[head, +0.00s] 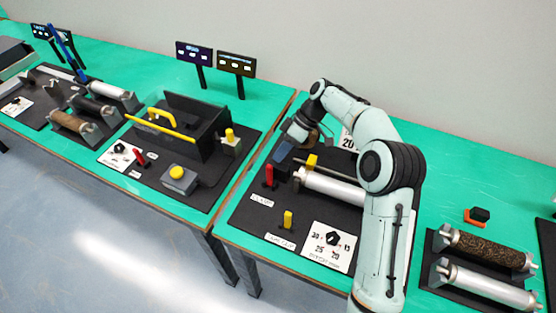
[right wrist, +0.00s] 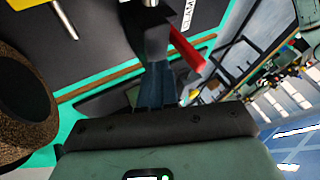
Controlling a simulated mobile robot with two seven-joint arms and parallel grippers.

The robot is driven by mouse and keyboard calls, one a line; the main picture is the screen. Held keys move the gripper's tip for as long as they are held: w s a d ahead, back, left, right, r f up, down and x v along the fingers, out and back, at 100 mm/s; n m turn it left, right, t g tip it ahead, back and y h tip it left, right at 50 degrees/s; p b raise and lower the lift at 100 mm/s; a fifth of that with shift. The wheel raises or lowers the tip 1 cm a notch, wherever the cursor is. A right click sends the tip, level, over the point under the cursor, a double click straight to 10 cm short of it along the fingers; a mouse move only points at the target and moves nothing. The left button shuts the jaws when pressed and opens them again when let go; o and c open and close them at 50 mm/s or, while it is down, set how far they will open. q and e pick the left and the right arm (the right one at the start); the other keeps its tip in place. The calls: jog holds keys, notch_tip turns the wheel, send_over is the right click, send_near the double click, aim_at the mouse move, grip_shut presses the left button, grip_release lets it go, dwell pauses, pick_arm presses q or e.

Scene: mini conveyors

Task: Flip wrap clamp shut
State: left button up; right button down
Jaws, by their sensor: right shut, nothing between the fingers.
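A red lever (head: 269,175) stands upright near the left edge of a black station board, beside a small white label; I take it for the wrap clamp's handle. In the right wrist view the red lever (right wrist: 187,48) slants beside a dark block (right wrist: 150,30). My right gripper (head: 284,158) is just behind and right of the lever in the head view. Its blue fingers (right wrist: 157,88) are together and empty, close to the dark block; I cannot tell whether they touch it. My left gripper is not in view.
A silver roller (head: 330,187) and a yellow lever (head: 287,219) are on the same board, with a white dial card (head: 329,245) at its front. More rollers (head: 485,247) are at right.

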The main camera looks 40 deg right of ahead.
aim_at(270, 175)
jog(key=shift+s+a, duration=0.35)
jog(key=shift+a, duration=0.25)
jog(key=shift+s+a, duration=0.3)
jog(key=shift+a, duration=0.25)
